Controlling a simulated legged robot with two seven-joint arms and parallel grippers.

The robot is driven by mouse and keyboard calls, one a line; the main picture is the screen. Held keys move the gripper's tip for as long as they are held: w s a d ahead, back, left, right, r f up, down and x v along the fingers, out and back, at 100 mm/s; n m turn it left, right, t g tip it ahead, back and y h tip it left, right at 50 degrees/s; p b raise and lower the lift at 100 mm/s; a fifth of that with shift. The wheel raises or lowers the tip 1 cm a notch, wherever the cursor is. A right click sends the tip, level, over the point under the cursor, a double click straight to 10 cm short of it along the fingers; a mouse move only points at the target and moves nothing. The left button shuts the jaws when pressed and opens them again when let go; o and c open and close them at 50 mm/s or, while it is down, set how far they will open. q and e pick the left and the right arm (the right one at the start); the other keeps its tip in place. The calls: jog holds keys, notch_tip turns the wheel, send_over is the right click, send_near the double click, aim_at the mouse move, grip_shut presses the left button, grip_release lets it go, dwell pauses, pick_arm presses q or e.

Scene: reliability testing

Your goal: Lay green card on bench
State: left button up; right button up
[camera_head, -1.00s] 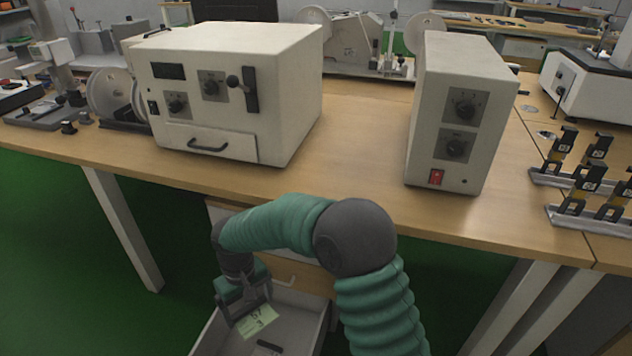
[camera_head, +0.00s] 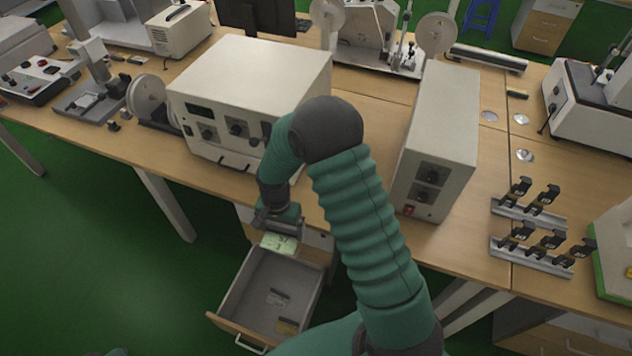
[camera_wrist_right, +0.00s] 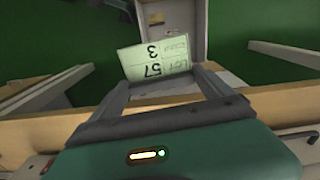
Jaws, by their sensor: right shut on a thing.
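The green card (camera_head: 279,243) is in the jaws of my right gripper (camera_head: 278,229), which is shut on it. The card hangs just in front of the bench (camera_head: 376,112), above the back of an open drawer. In the right wrist view the card (camera_wrist_right: 157,59) sticks out past the fingertips (camera_wrist_right: 163,86), slightly tilted, with its printed "LOT 57 3" upside down. The wooden bench edge (camera_wrist_right: 275,100) also shows there.
The open drawer (camera_head: 238,282) below holds a few small items. A large white box (camera_head: 245,75) and a narrower one (camera_head: 440,130) stand on the bench with bare wood between them, partly behind my right arm. Clip racks (camera_head: 530,255) stand at the right.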

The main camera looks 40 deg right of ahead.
jog(key=shift+s+d+r+m+p, duration=0.15)
jog(key=shift+d+r+m+p, duration=0.1)
jog(key=shift+d+r+p, duration=0.3)
jog(key=shift+s+d+r+m+p, duration=0.2)
jog(key=shift+d+r+m, duration=0.1)
jog(key=shift+r, duration=0.35)
jog(key=w+d, duration=0.1)
jog(key=d, duration=0.4)
jog(key=w+d+f+p, duration=0.1)
jog(key=d, duration=0.4)
jog(key=w+d+f+p, duration=0.1)
jog(key=d, duration=0.4)
jog(key=shift+w, duration=0.2)
jog(key=shift+d+f, duration=0.15)
jog(key=shift+d, duration=0.15)
notch_tip(320, 180, down, 3)
jog(key=shift+d+r+p, duration=0.1)
jog(key=shift+r+p, duration=0.05)
jog(key=shift+p, duration=0.15)
jog(key=shift+d+f, duration=0.15)
jog(key=shift+f, duration=0.2)
jog(key=o, duration=0.9)
pick_arm(q)
notch_tip(320, 180, up, 6)
jog(key=d, duration=0.1)
pick_arm(e)
jog(key=shift+o, duration=0.8)
